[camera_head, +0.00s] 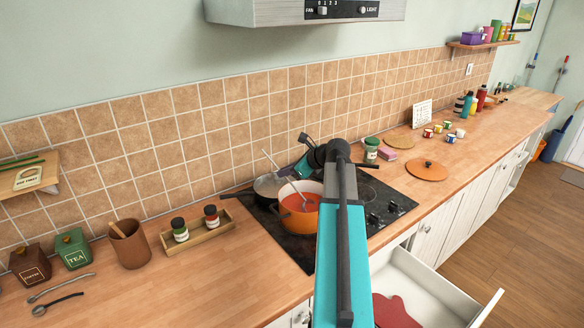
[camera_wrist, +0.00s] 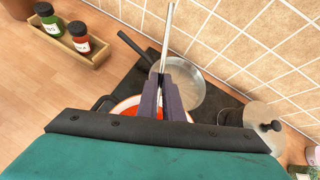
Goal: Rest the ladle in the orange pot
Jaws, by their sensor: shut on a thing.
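The orange pot (camera_head: 291,222) stands on the hob with red liquid in it. Its rim (camera_wrist: 122,106) shows in the wrist view, partly hidden by my fingers. My gripper (camera_head: 287,171) is above the pot and shut on the handle of the ladle (camera_head: 268,160). In the wrist view my fingers (camera_wrist: 172,82) close around the metal handle (camera_wrist: 167,35), which sticks out beyond them. In the head view the ladle slants down into the pot's opening. I cannot tell whether its lower end touches the pot.
A jar rack (camera_head: 205,238) stands left of the black hob (camera_head: 300,247). A drawer (camera_head: 440,300) is open below. A cooker hood (camera_head: 270,12) hangs overhead.

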